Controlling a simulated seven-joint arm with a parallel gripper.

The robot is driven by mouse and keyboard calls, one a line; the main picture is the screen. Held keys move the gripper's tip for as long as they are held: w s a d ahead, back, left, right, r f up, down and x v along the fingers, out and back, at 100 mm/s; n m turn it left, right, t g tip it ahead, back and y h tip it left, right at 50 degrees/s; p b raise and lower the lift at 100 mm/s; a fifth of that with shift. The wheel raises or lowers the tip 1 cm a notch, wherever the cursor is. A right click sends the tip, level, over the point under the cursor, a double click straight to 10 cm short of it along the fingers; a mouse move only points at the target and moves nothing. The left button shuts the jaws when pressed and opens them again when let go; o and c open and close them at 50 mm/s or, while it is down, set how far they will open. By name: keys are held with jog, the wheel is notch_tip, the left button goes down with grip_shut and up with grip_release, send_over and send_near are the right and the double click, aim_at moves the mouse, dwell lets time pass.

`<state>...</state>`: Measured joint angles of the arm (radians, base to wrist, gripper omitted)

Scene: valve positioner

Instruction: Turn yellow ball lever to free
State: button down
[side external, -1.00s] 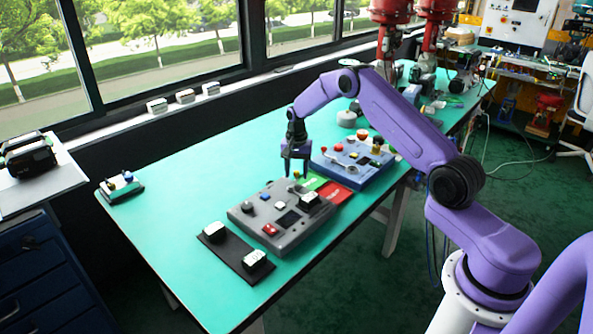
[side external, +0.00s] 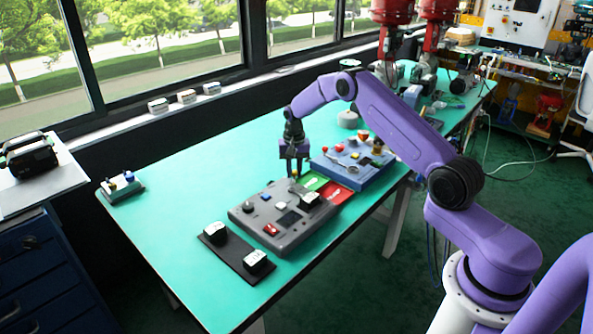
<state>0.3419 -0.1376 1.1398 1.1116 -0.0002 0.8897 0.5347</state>
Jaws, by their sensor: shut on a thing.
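A grey control panel (side external: 262,208) lies on the green table, with several small knobs and buttons and a dark screen on its top. My gripper (side external: 294,173) points down at the panel's far corner, beside the green card. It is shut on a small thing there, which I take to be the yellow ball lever. The jaws mostly hide the lever, and its angle is too small to read. A green card (side external: 312,181) and a red card (side external: 335,193) lie between the grey panel and a blue panel; their lettering is not readable.
The blue panel (side external: 350,172), with several upright knobs, stands close behind and right of my gripper. A dark strip (side external: 236,254) with two white-topped blocks lies in front. A small block (side external: 121,187) sits at the far left. The table's left part is clear.

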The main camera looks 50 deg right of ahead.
jog(key=n, duration=0.2)
jog(key=w+a+n, duration=0.1)
jog(key=a+n, duration=0.1)
jog(key=n, duration=0.1)
jog(key=shift+w+n, duration=0.3)
jog(key=n, duration=0.1)
jog(key=a+n, duration=0.1)
jog(key=n, duration=0.1)
jog(key=shift+w+a, duration=0.1)
jog(key=shift+w, duration=0.15)
jog(key=shift+a+n, duration=0.3)
jog(key=shift+n, duration=0.4)
jog(key=shift+a+n, duration=0.25)
jog(key=shift+n, duration=0.45)
jog(key=c, duration=1)
grip_release()
jog(key=shift+o, duration=0.2)
notch_tip(320, 180, up, 17)
jog(key=shift+r, duration=0.2)
